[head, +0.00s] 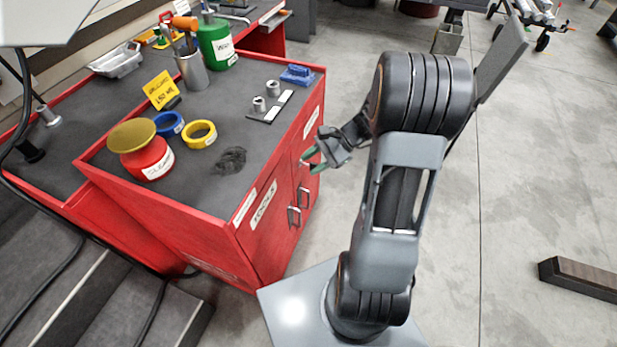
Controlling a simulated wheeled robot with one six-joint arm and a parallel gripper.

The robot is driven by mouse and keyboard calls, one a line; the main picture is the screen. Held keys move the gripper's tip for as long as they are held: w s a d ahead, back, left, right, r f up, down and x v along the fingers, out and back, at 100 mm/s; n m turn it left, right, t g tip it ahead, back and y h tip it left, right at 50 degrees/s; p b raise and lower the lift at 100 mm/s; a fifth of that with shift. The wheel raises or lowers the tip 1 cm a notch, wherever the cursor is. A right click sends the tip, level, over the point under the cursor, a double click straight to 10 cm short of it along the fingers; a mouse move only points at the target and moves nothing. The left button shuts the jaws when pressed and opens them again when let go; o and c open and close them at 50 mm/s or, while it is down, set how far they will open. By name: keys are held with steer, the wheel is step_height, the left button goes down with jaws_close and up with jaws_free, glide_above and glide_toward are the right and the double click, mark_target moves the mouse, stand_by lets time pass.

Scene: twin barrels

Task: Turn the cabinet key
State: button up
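The red cabinet (228,232) stands left of my arm, with a dark grey top and labelled red doors facing right. Two door handles (298,207) show on its front. My gripper (310,160) is at the upper part of the cabinet's front face, near its right edge, with greenish fingertips pointing left toward the door. The fingertips are small in the picture, and I cannot tell whether they touch anything or hold anything. No key can be made out; the spot at the fingertips is partly hidden by the gripper.
On the cabinet top are a red jar with a gold lid (147,150), blue tape (169,124), yellow tape (201,134), a yellow sign (160,90), a metal tool cup (192,71) and a green canister (216,44). A dark beam (580,279) lies on the floor at right. The floor between is clear.

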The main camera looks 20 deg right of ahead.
steer(key=w+d+f+m+t+y+b, duration=0.35)
steer(key=d+f+m, duration=0.2)
steer(key=f, duration=0.45)
steer(key=m+t+h+b, duration=0.2)
steer(key=m+t+b, duration=0.2)
steer(key=m+t, duration=0.35)
glide_toward(310, 165)
steer(key=x, duration=0.7)
steer(key=f+b+x, duration=0.1)
steer(key=x, duration=0.2)
steer(key=shift+w, duration=0.4)
jaws_close()
